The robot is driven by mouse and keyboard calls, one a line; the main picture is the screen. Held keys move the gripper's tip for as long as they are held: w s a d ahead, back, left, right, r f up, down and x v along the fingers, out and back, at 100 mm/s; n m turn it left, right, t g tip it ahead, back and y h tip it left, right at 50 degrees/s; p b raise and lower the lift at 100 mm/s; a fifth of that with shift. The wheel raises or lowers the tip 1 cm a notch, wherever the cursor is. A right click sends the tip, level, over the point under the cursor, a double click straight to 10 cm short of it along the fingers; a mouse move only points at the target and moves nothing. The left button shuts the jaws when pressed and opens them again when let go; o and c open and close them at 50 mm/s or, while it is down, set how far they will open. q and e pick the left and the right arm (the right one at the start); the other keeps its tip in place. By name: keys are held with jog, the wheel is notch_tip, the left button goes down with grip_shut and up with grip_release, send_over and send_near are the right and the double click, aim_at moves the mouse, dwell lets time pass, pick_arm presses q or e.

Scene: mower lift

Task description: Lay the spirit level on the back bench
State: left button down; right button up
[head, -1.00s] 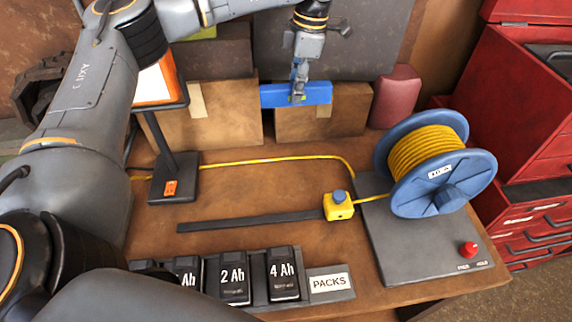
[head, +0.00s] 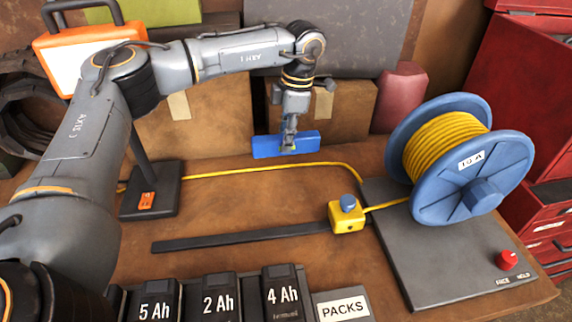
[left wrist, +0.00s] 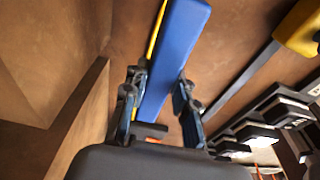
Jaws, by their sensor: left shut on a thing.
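The spirit level (head: 265,147) is a blue bar, held roughly level low over the brown bench (head: 240,205), in front of the cardboard boxes. My left gripper (head: 289,143) points down and is shut on the middle of it. In the left wrist view the blue level (left wrist: 179,45) runs between the two fingers of the left gripper (left wrist: 160,108), with brown bench top beyond it. I cannot tell whether its underside touches the bench. My right gripper is not in view.
A yellow cord (head: 235,171) runs along the bench just in front of the level to a blue reel (head: 485,165). A yellow box (head: 346,218) sits on a dark rail. Battery packs (head: 220,300) line the front. Bare bench lies between cord and rail.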

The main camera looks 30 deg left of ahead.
pick_arm(q)
notch_tip(320, 180, down, 7)
jog(key=shift+r+p, duration=0.2)
jog(key=shift+p, duration=0.15)
jog(key=c, duration=1.1)
grip_release()
jog(key=shift+f, duration=0.1)
jog(key=shift+o, duration=0.2)
jog(key=shift+r, duration=0.45)
jog(key=r, duration=0.3)
jog(key=d+r+b, duration=0.1)
jog(key=r, duration=0.3)
jog(key=w+r, duration=0.1)
jog(key=r, duration=0.3)
jog(key=shift+d+r, duration=0.15)
jog(key=shift+d, duration=0.1)
